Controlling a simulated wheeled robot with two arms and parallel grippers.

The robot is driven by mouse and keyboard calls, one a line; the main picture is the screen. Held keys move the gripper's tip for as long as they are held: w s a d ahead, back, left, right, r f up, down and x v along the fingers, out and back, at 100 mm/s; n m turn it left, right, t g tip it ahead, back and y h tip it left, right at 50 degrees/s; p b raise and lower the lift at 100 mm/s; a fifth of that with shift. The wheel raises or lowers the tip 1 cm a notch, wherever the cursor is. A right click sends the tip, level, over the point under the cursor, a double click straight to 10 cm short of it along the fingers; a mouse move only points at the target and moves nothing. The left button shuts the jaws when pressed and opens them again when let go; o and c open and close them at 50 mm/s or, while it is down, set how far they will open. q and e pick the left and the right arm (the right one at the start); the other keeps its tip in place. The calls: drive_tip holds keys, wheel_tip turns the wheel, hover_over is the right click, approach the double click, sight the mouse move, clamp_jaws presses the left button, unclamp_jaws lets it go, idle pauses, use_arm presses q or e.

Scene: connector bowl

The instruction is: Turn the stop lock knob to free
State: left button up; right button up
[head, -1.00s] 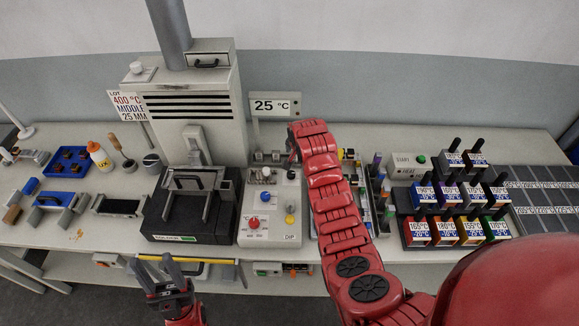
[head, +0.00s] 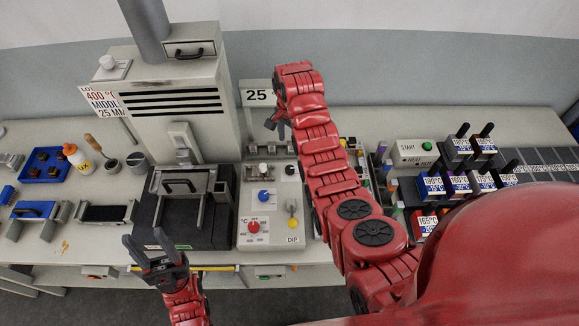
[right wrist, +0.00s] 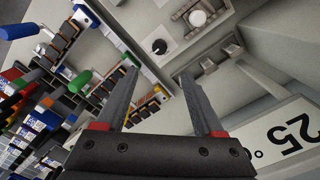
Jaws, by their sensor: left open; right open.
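The labels are too small to tell which is the stop lock knob. My right gripper (head: 276,127) is open and empty above the panel's back edge. In the right wrist view, the black knob (right wrist: 159,46) lies beyond my open fingers (right wrist: 157,70), apart from them, with the white knob (right wrist: 198,18) beside it. My left gripper (head: 146,240) is open and empty at the table's front edge.
A sign reading 25 °C (head: 258,95) stands behind the panel, close to my right gripper. A grey furnace (head: 175,100) and a black press-like unit (head: 165,225) stand left. A START box (head: 412,153) and several labelled blocks are to the right.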

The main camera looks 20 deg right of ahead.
drive_tip(key=b, duration=0.7)
hover_over(290, 168)
wheel_tip(290, 168, down, 7)
drive_tip(key=shift+s+r, duration=0.1)
wheel_tip(290, 168, down, 5)
drive_tip(key=shift+f+p, duration=0.15)
drive_tip(key=shift+p, duration=1.05)
drive_tip(key=shift+f, duration=0.6)
drive_tip(key=shift+f+p, duration=0.3)
drive_tip(key=shift+f, duration=0.3)
drive_tip(key=shift+c, duration=0.3)
clamp_jaws()
